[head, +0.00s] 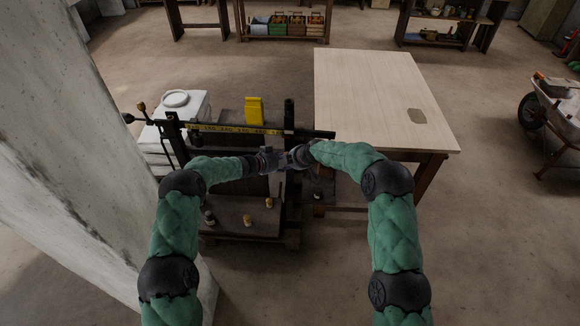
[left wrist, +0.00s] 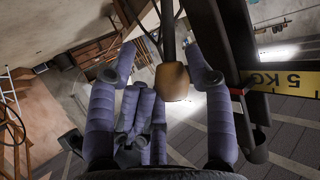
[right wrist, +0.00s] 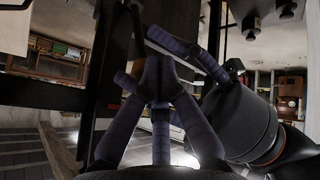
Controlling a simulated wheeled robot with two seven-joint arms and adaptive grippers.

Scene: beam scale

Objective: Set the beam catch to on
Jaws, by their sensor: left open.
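The beam scale stands ahead in the head view, its dark beam with a yellow graduated strip (head: 225,128) running across it and a yellow block (head: 254,110) standing at the beam. My left gripper (head: 272,160) is by the scale's upright post. In the left wrist view, its fingers (left wrist: 160,75) are spread, with a tan knob on a dark rod (left wrist: 173,82) between them, closer to the right finger. Whether they touch is unclear. This knob may be the catch handle. My right gripper (head: 299,155) is beside the left one; its fingers (right wrist: 155,65) are together, with nothing visible between them.
A pale wooden table (head: 365,85) stands right of the scale. White stacked containers (head: 180,105) are behind it at left. Small weights (head: 248,220) sit on the scale's low platform. A concrete pillar (head: 50,130) fills the left side. A wheelbarrow (head: 555,105) is far right.

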